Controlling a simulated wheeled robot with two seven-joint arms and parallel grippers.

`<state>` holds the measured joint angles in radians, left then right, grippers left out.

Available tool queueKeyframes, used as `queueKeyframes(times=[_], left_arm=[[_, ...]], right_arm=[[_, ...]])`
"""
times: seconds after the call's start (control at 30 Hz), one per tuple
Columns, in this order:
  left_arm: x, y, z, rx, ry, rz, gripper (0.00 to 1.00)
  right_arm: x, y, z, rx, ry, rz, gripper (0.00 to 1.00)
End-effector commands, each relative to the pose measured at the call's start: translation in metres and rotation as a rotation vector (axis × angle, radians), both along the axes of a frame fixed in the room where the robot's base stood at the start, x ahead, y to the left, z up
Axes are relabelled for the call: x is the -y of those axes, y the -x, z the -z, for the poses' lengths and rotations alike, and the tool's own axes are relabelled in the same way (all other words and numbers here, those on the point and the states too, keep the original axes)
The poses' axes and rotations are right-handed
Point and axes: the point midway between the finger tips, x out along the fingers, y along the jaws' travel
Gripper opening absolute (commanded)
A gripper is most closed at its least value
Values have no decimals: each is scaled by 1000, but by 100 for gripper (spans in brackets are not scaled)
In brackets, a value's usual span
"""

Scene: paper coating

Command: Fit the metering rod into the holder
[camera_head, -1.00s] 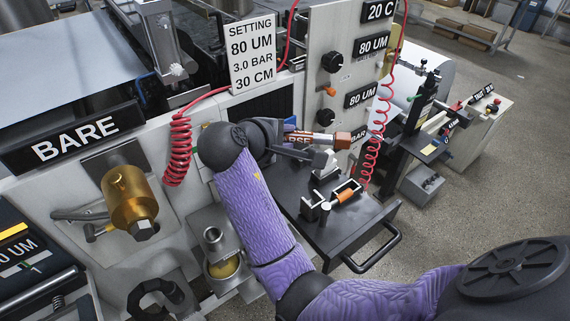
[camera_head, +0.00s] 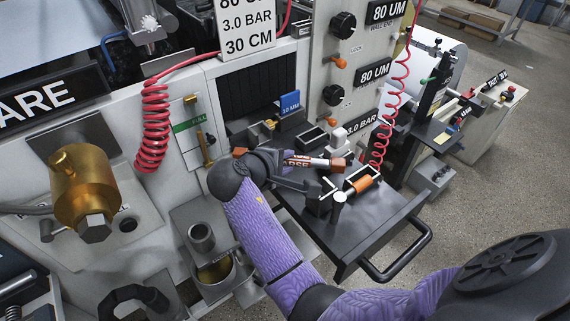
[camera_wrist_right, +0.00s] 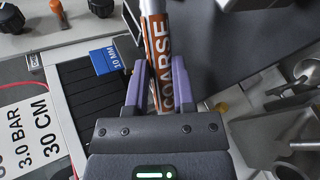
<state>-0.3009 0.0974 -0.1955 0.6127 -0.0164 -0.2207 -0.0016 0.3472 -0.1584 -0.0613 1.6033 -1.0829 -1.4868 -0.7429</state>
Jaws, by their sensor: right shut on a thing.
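The metering rod (camera_head: 310,162) is a metal bar with an orange-red sleeve lettered in white, with a brown end at right. In the right wrist view the rod (camera_wrist_right: 160,65) reads COARSE and runs up between the two purple fingers. My right gripper (camera_head: 290,172) is shut on it, holding it roughly level above the dark tray (camera_head: 375,235); the gap beneath is hard to judge. Dark blocks (camera_head: 311,137), perhaps part of the holder, stand behind the rod near the machine's black opening. My left gripper is not in view.
Black brackets with an orange-sleeved piece (camera_head: 363,184) stand on the tray just right of the rod. A blue 10 MM block (camera_head: 290,102) stands behind. A red coiled hose (camera_head: 386,130) hangs at right, another (camera_head: 154,125) at left. The tray's front is clear.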

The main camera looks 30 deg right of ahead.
Motion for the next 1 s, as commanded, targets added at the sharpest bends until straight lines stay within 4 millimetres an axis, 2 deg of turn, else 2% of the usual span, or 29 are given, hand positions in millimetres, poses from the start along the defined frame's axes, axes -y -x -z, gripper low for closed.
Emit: queueKeyframes(times=[0.33,0.37,0.5,0.83,1.0], left_arm=[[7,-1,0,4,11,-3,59],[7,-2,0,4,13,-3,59],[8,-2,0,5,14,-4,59],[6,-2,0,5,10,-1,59],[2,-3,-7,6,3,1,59]], right_arm=[[0,0,3,2,1,-1,0],[0,0,3,2,0,-1,38],[0,0,3,2,0,-1,66],[0,0,2,2,1,-1,66],[1,-1,-6,2,1,-1,66]])
